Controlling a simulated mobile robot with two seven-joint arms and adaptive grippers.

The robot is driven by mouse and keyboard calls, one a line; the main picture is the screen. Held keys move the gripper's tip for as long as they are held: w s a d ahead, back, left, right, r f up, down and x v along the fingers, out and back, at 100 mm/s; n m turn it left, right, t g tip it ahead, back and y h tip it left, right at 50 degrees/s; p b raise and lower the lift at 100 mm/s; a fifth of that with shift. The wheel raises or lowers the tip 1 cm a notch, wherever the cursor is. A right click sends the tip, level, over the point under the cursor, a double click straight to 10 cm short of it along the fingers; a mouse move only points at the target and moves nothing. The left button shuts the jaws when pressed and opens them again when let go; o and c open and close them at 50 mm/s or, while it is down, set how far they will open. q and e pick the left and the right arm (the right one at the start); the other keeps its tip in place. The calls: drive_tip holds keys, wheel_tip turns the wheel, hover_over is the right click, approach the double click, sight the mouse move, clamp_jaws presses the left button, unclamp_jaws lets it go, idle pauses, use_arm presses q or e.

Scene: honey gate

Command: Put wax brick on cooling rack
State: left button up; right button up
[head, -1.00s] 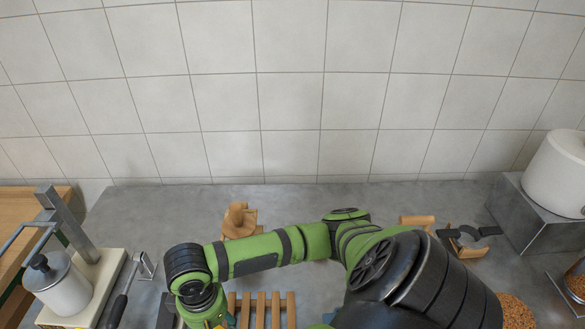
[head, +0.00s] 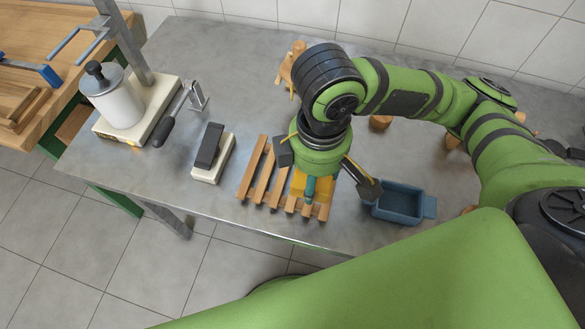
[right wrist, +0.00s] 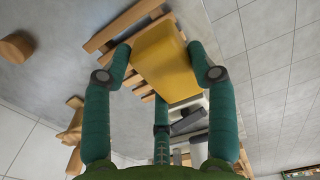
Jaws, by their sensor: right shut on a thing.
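My right gripper (head: 312,186) is shut on the yellow wax brick (head: 297,185), which is partly hidden by the fingers. In the right wrist view the brick (right wrist: 166,62) sits between the green fingertips of the gripper (right wrist: 165,72). The wooden slatted cooling rack (head: 254,168) is on the grey table, and the brick is over its right part. I cannot tell whether the brick touches the slats. The rack also shows behind the brick in the right wrist view (right wrist: 122,24). My left gripper is not in view.
A blue tray (head: 403,202) stands right of the rack. A white block with a black top (head: 212,152) lies to its left. A white pot (head: 112,97) on a stand is farther left. A wooden object (head: 290,62) stands at the back. The table's front edge is close to the rack.

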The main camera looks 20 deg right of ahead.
hover_over(292, 170)
wheel_tip(292, 170, down, 5)
drive_tip(key=shift+f, duration=0.2)
drive_tip(key=shift+f+p, duration=0.3)
drive_tip(key=shift+f, duration=1.75)
drive_tip(key=o, duration=1.2)
drive_tip(key=shift+f, duration=0.15)
wheel_tip(292, 170, up, 12)
drive_tip(key=shift+r, duration=0.2)
